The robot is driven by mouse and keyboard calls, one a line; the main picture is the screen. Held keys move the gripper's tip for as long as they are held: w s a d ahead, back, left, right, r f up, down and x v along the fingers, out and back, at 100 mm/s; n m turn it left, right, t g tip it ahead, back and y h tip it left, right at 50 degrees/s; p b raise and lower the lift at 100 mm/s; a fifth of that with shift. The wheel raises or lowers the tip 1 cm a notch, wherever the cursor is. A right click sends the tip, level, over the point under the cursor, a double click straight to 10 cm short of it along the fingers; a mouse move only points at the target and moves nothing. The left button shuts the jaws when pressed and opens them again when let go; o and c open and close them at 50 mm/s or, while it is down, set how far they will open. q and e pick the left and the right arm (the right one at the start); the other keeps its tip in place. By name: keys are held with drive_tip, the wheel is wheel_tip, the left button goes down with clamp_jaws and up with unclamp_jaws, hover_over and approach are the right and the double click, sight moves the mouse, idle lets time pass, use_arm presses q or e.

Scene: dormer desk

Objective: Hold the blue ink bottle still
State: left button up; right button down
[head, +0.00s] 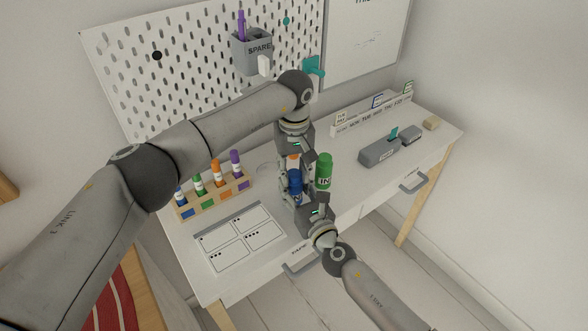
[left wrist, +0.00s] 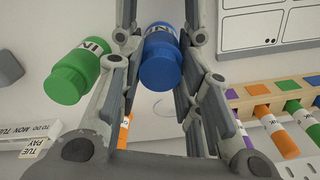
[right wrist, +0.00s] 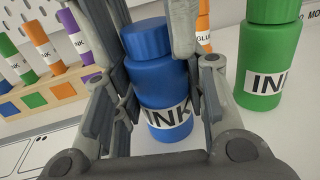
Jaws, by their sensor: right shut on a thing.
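The blue ink bottle (head: 295,183) stands upright on the white desk, its INK label showing in the right wrist view (right wrist: 152,68). My right gripper (head: 299,192) is shut on it from the front, one finger on each side. My left gripper (head: 293,163) reaches down from behind and above, its fingers apart on either side of the bottle. In the left wrist view the blue cap (left wrist: 160,70) lies between those fingers, with a gap showing at the left. The grippers partly hide the bottle in the head view.
A green ink bottle (head: 324,172) stands close to the right of the grippers. An orange glue bottle (right wrist: 204,22) is behind. A wooden rack (head: 215,195) of colored markers and a panelled sheet (head: 240,238) lie left. A grey box (head: 380,151) is farther right.

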use_arm(q)
drive_tip(key=c, duration=0.5)
use_arm(e)
drive_tip(key=shift+f, duration=0.1)
use_arm(q)
drive_tip(key=n, duration=0.6)
drive_tip(key=shift+n, duration=0.3)
drive_tip(key=n, duration=1.8)
drive_tip(key=shift+s+n, duration=0.1)
drive_tip(key=shift+n, duration=0.2)
drive_tip(key=n, duration=0.3)
drive_tip(key=shift+d+n, duration=0.1)
drive_tip(key=shift+n, duration=0.2)
drive_tip(key=n, duration=0.5)
drive_tip(key=shift+r, duration=0.1)
drive_tip(key=n, duration=0.9)
